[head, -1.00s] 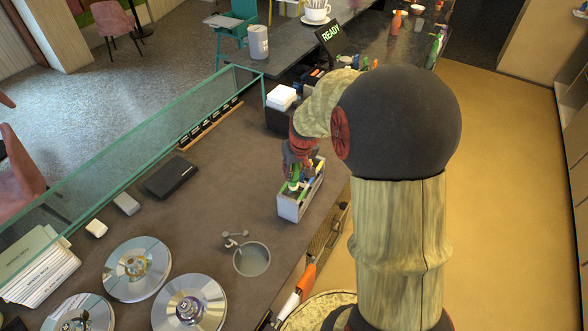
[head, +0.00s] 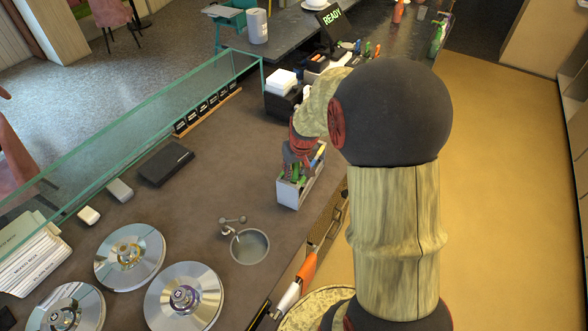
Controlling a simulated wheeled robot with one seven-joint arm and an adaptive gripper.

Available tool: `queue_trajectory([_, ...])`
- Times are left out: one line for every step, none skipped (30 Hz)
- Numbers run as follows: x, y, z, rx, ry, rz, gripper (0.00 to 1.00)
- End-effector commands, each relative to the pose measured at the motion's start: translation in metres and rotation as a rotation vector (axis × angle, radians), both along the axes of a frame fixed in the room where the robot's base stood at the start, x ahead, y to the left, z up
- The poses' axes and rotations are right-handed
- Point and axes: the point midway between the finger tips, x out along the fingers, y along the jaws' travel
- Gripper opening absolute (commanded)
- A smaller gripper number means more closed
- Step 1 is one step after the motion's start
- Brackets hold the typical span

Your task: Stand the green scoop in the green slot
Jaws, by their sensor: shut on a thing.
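The scoop caddy (head: 288,196) is a pale grey box near the counter's right edge, right of centre in the head view. My gripper (head: 292,168) is at its near left part, fingers pointing down at its top. It is shut on the green scoop (head: 296,178), of which only small green parts show between the fingers and the caddy rim. I cannot tell which slot the scoop is over or how deep it sits. Yellow and blue handles (head: 320,151) stand at the caddy's far end. The slot colours are hidden by my gripper and arm.
A round sink (head: 250,246) with a tap lies in front of the caddy. Shiny round lids (head: 184,296) cover wells at lower left. A glass screen (head: 130,130) runs along the left. A black box with white tubs (head: 281,82) stands behind. The counter's middle is clear.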

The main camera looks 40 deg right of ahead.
Motion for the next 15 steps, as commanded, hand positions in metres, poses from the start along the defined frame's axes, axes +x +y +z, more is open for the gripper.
queue_trajectory([0.0002,-0.0001,0.0006,0.0,-0.001,0.0,0.0])
queue_trajectory([0.0002,-0.0001,0.0006,0.0,-0.001,0.0,0.0])
queue_trajectory([0.0002,-0.0002,0.0006,0.0,-0.001,0.0,0.24])
queue_trajectory([0.0002,-0.0002,0.0006,0.0,-0.001,0.0,0.26])
queue_trajectory([0.0002,-0.0001,0.0006,0.0,-0.001,0.0,0.27])
queue_trajectory([0.0002,-0.0001,0.0006,0.0,-0.001,0.0,0.3])
queue_trajectory([0.0002,-0.0001,0.0006,0.0,-0.001,0.0,0.31])
queue_trajectory([0.0001,-0.0001,0.0006,0.0,0.0,0.0,0.33])
queue_trajectory([0.0001,-0.0001,0.0006,0.0,-0.001,0.0,0.35])
queue_trajectory([0.0001,0.0,0.0006,0.0,0.0,0.0,0.37])
queue_trajectory([0.0002,-0.0001,0.0005,0.0,0.0,0.0,0.39])
queue_trajectory([0.0001,0.0,0.0004,0.0,0.0,0.0,0.41])
queue_trajectory([0.0001,0.0,0.0004,0.0,0.0,0.0,0.43])
queue_trajectory([0.0001,0.0,0.0004,0.0,0.0,0.0,0.43])
queue_trajectory([0.0001,0.0,0.0003,0.0,0.0,0.0,0.43])
